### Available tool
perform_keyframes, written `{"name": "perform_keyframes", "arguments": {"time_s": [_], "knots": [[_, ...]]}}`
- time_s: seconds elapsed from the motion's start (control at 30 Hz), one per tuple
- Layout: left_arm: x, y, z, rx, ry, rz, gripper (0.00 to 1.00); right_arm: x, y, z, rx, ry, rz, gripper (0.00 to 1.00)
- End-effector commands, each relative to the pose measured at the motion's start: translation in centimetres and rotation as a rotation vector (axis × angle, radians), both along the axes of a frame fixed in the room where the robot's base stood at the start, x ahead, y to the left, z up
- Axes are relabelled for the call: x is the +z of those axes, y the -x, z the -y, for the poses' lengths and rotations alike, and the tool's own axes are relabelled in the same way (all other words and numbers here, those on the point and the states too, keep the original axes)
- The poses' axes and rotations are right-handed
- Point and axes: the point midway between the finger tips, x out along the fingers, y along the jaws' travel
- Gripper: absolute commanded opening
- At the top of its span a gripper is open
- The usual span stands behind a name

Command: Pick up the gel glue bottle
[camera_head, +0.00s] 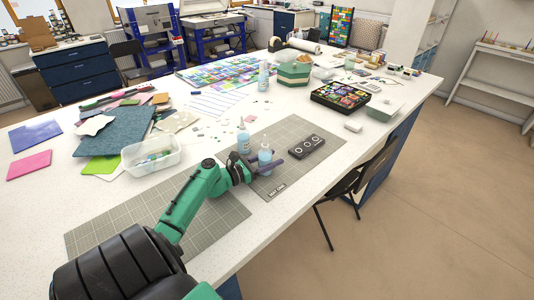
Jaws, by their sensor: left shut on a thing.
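My left gripper (265,166) reaches over the white table from the left and is shut on a small pale-blue bottle (265,155), which stands upright between its fingers. I take this to be the gel glue bottle, but its label is too small to read. I cannot tell whether its base touches the grey mat (298,128). A second, similar bottle (243,139) stands just behind and left of it. A third pale bottle (263,75) stands farther back. My right gripper is not in view.
A dark tray with three round wells (306,146) lies right of the gripper. A black box of colourful pieces (340,96) sits behind right. A black chair (356,178) stands at the table's right edge.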

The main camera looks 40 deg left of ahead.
Motion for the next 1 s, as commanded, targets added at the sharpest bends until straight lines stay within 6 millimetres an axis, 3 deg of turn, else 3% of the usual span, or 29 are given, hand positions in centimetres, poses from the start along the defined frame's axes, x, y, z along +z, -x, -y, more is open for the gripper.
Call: {"name": "perform_keyframes", "arguments": {"time_s": [0.17,0.27,0.6,0.7,0.83,1.0], "knots": [[0.9,0.0,0.0,-0.001,-0.001,0.000,0.00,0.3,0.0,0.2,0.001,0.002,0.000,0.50],[2.6,0.0,0.0,-0.002,-0.006,0.001,0.00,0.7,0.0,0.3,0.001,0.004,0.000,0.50],[15.0,0.0,0.1,-0.004,-0.011,0.002,0.00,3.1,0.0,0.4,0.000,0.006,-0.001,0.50],[17.7,0.0,0.1,-0.002,-0.007,0.001,0.00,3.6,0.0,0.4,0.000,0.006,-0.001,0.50],[19.6,0.0,0.0,-0.001,-0.004,0.000,0.00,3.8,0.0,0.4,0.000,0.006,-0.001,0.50],[20.1,0.0,0.0,0.000,-0.001,0.000,0.00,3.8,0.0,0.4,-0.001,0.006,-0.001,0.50]]}}
